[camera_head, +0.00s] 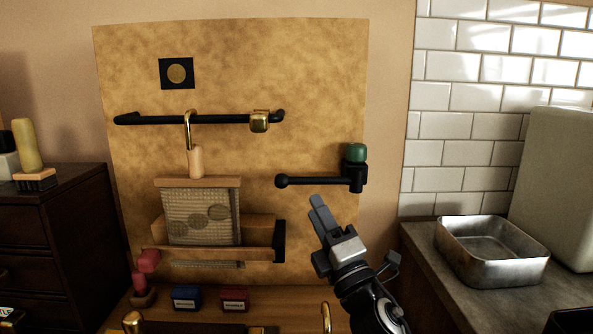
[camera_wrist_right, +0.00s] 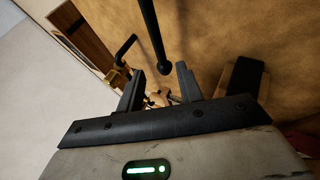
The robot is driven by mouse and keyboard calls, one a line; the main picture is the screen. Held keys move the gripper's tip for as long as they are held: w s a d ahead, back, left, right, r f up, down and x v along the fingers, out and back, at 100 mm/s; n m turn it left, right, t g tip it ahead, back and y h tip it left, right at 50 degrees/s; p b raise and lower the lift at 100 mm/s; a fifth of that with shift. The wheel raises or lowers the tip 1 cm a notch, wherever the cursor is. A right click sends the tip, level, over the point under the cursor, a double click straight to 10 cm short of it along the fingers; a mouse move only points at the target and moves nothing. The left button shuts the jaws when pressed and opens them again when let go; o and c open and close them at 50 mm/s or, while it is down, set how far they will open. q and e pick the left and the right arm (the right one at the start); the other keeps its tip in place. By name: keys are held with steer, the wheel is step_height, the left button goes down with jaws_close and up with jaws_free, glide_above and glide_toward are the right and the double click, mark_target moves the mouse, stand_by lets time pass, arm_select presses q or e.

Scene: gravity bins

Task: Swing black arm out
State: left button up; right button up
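The black arm (camera_head: 315,181) is a thin horizontal bar on the right part of the tan wall panel. Its ball end points left, and its right end joins a black bracket (camera_head: 358,180) under a green knob (camera_head: 355,153). My right gripper (camera_head: 317,207) is just below the bar, with its fingers pointing up and left. In the right wrist view the fingers (camera_wrist_right: 160,78) are apart and empty. There the black arm (camera_wrist_right: 154,30) comes down from the top, and its ball end shows near the gap between the fingertips. Contact cannot be told. My left gripper is not in view.
A black rail (camera_head: 215,119) with a brass slider (camera_head: 260,121) and brass hook crosses the panel. A wooden shelf (camera_head: 215,253) with a mesh screen (camera_head: 205,215) is lower left. A metal tray (camera_head: 490,272) stands on the right counter. Blue (camera_head: 186,298) and red (camera_head: 235,300) blocks sit below.

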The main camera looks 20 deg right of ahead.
mark_target(318, 180)
steer(key=p+x, duration=0.1)
steer(key=x, duration=0.9)
steer(key=shift+w, duration=0.15)
steer(key=shift+a, duration=0.1)
jaws_close()
